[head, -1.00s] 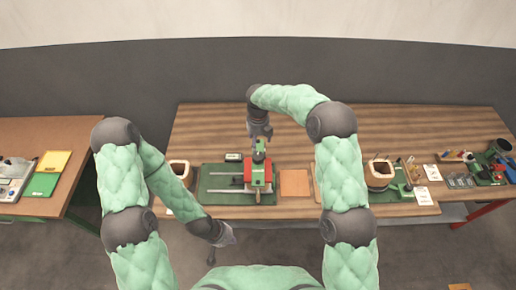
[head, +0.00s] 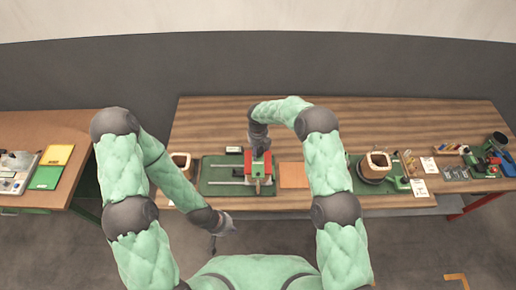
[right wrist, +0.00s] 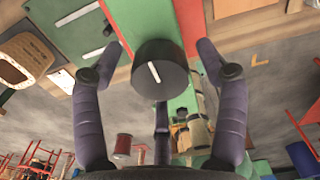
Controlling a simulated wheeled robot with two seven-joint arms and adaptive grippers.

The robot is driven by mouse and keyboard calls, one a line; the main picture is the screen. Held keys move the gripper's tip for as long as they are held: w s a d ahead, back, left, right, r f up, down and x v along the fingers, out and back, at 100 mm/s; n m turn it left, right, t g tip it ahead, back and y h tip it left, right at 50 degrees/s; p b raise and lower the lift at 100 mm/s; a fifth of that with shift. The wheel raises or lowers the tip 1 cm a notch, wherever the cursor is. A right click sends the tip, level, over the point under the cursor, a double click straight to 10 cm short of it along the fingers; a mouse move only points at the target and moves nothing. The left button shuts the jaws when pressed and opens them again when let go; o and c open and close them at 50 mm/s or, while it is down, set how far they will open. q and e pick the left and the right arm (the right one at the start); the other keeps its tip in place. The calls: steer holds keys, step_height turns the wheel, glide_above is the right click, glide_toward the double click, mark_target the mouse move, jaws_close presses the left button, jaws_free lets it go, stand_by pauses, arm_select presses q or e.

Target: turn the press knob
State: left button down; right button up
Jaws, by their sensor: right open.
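The press (head: 248,162) has a red top and green parts and stands on a green mat (head: 212,172) on the wooden table. Its knob (right wrist: 160,72) shows in the right wrist view as a dark round cylinder with a white line on its face. My right gripper (right wrist: 160,56) is open, with one finger on each side of the knob. I cannot tell whether the fingers touch it. In the head view, my right gripper (head: 259,150) is over the press and hides the knob. My left gripper (head: 223,228) hangs low in front of the table, away from the press; its fingers are too small to read.
A tan board (head: 293,175) lies right of the press. One coil (head: 376,163) stands right of my right arm, another (head: 181,161) left of the mat. Small tools and parts lie at the table's right end. A separate brown table (head: 70,130) stands at the left.

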steer(key=shift+s, duration=0.1)
steer(key=c, duration=1.1)
steer(key=shift+c, duration=0.3)
